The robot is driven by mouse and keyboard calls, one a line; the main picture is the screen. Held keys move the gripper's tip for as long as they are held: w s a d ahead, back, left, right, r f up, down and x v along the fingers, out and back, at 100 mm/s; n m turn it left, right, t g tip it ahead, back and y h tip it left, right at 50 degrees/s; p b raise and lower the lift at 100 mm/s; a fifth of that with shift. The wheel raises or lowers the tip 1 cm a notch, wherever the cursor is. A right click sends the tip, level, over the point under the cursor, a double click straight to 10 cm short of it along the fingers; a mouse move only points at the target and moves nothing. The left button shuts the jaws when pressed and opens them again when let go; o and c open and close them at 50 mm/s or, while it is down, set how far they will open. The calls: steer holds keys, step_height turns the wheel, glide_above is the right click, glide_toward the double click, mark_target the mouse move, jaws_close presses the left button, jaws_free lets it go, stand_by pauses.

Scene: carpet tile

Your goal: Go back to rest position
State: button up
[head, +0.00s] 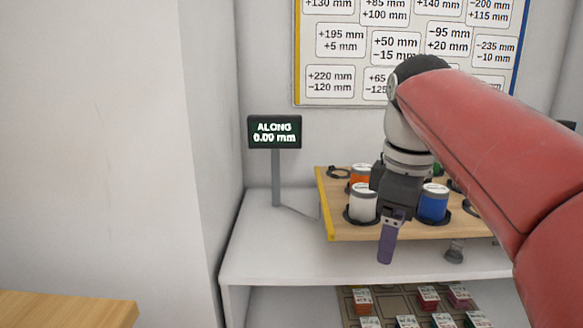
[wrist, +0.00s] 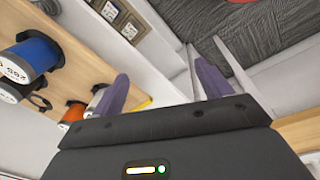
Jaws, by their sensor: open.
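My gripper (head: 387,250) hangs in front of the wooden board on the white shelf in the head view, with its purple fingers pointing down. In the wrist view, my gripper (wrist: 164,84) shows its two purple fingers spread apart with nothing between them. My red arm reaches in from the right. The task names no object. The wooden board (head: 335,218) holds a white jar (head: 362,204), a blue jar (head: 433,204) and an orange jar (head: 361,173) in black rings. The gripper partly hides the board and the jars' surroundings.
A display on a post reading ALONG 0.00 mm (head: 274,131) stands left of the board. The white shelf (head: 270,245) is clear at its left. Small colored boxes (head: 428,297) stand on the lower shelf. A wooden tabletop (head: 65,310) is at lower left.

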steer(key=s+f+m+t, duration=0.2)
steer(key=s+f+m, duration=0.4)
steer(key=f, duration=0.3)
steer(key=s+f+m+t, duration=0.2)
steer(key=s+f+m, duration=0.4)
steer(key=f, duration=0.4)
steer(key=shift+r, duration=0.1)
stand_by(0.9)
